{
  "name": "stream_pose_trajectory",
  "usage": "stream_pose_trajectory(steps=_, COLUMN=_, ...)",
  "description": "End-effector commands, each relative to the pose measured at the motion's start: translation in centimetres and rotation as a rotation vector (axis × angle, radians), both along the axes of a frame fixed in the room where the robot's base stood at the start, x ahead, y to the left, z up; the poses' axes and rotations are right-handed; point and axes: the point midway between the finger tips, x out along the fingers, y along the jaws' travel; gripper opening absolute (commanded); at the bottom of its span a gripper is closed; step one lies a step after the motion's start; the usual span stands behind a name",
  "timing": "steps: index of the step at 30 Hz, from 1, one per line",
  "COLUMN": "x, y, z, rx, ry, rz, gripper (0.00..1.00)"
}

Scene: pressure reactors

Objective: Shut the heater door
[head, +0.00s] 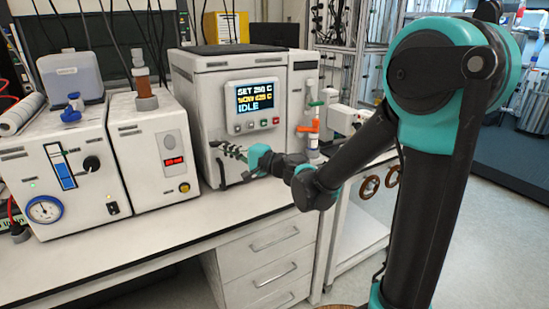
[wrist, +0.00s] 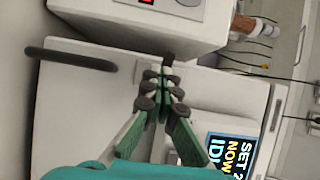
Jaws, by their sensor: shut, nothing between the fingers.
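The heater (head: 232,88) is a white box on the bench with a lit display reading IDLE. Its white door (head: 205,133) is on the front and looks about flush with the body; I cannot tell if a small gap is left. A dark bar handle (wrist: 70,58) stands out from the door (wrist: 85,110) in the wrist view. My gripper (head: 214,145) is at the heater's front, below the display, with its fingers together and empty. In the wrist view my gripper (wrist: 164,72) points at the door's edge side; contact is unclear.
A white unit with a red readout (head: 150,150) stands close to the heater's left, and one with a gauge (head: 65,175) beyond it. A valve with an orange handle (head: 308,127) is on the right. The bench front (head: 215,215) is clear.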

Motion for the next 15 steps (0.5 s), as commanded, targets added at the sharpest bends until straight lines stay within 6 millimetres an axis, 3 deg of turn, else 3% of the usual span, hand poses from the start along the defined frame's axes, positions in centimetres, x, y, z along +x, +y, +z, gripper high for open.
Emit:
stream_pose_trajectory(steps=4, x=-0.5, y=-1.8, z=0.1, rx=0.001, ry=0.0, rz=-0.007, gripper=0.0)
stream_pose_trajectory(steps=15, x=-4.3, y=-8.5, z=0.0, rx=0.002, ry=-0.001, rz=-0.007, gripper=0.0)
